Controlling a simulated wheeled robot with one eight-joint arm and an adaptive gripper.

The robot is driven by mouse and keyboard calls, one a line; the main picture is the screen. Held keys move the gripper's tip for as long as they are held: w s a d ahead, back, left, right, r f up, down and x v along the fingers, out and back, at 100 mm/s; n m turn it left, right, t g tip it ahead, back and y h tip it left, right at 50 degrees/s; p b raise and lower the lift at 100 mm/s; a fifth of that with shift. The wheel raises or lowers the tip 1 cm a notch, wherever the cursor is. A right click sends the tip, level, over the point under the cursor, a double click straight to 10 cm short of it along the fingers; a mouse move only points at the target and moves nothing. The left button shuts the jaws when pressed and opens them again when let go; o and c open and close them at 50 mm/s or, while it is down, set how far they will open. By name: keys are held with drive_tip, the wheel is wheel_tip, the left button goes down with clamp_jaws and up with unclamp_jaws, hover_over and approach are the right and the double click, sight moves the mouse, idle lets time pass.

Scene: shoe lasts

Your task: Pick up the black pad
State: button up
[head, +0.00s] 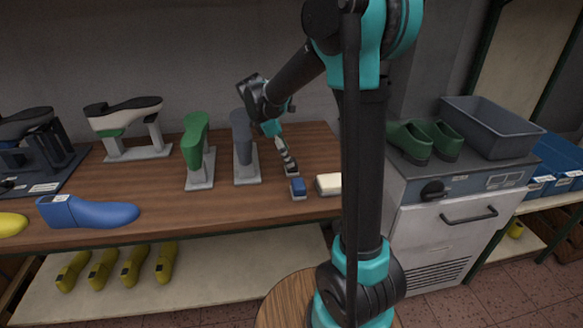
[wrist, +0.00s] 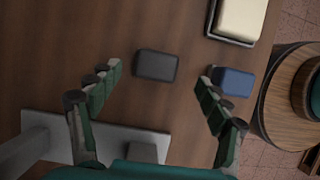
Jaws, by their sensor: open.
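The black pad (wrist: 156,65) is a small dark rounded block lying flat on the wooden bench. In the wrist view it sits just beyond and between the fingertips of my gripper (wrist: 158,80), with bare wood on both sides of it. My gripper is open and empty, its fingers spread wider than the pad. In the head view my gripper (head: 288,162) points down over the bench, right of the grey shoe last. I cannot make the pad out clearly there, behind the fingers.
A blue block (wrist: 232,80) lies close by my right finger in the wrist view. A cream block (wrist: 238,18) is beyond it. The grey last (head: 243,140) stands left of my gripper, its base (wrist: 120,130) under my left finger. A green last (head: 195,143) stands farther left.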

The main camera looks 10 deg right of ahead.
drive_tip(key=x, duration=0.5)
drive_tip(key=shift+w+f, duration=0.1)
drive_tip(key=shift+w, duration=0.15)
drive_tip(key=c, duration=1.3)
drive_tip(key=shift+o, duration=0.2)
wheel_tip(320, 180, up, 20)
